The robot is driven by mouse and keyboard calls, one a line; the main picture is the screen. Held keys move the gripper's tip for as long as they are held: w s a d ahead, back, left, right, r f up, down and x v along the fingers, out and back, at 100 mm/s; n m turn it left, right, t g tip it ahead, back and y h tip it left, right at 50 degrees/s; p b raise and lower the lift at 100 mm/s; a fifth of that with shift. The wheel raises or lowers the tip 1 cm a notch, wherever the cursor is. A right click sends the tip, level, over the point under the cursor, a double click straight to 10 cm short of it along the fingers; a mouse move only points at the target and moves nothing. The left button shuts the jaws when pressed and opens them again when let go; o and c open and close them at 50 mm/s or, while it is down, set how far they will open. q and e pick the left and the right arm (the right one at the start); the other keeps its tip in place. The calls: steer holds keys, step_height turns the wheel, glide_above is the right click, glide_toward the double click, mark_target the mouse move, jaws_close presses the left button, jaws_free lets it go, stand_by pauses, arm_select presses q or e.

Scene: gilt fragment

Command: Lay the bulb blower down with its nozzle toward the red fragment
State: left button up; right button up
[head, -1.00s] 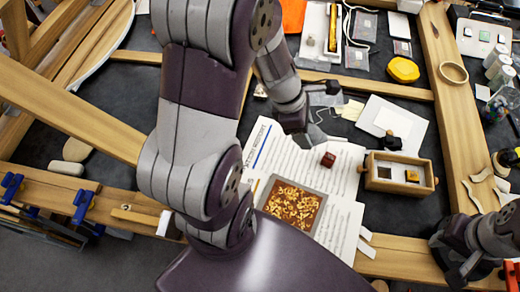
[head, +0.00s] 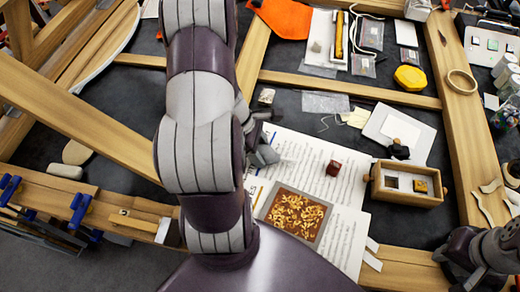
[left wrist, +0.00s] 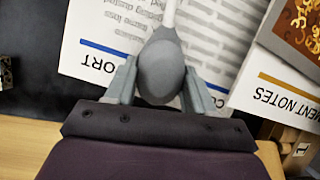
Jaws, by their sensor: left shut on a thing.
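The bulb blower (left wrist: 160,70) shows in the left wrist view as a grey rounded bulb with a pale nozzle pointing to the top of that picture. My left gripper (left wrist: 160,78) is shut on the bulb, one finger on each side.
Printed sheets (head: 345,225) carry a brown tray of gilt pieces (head: 295,214). A wooden box (head: 405,197) stands to their right, with a black-capped item (head: 399,150) behind it. Wooden beams frame the dark surface. Bare sheet surrounds the red fragment.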

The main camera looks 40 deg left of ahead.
arm_select(q)
steer(key=o, duration=1)
steer(key=shift+f, duration=0.1)
steer(key=shift+o, duration=0.2)
steer(key=shift+r, duration=0.45)
steer(key=p+v, duration=0.2)
steer(key=v, duration=0.9)
steer(key=w+d+r+m+y, duration=0.1)
steer(key=d+m+y, duration=0.3)
steer(key=d+m, duration=1.1)
steer(key=r+m, duration=0.1)
steer(key=m, duration=0.8)
steer(key=shift+w+d+g, duration=0.25)
steer(key=shift+w+g, duration=0.05)
steer(key=shift+w, duration=0.1)
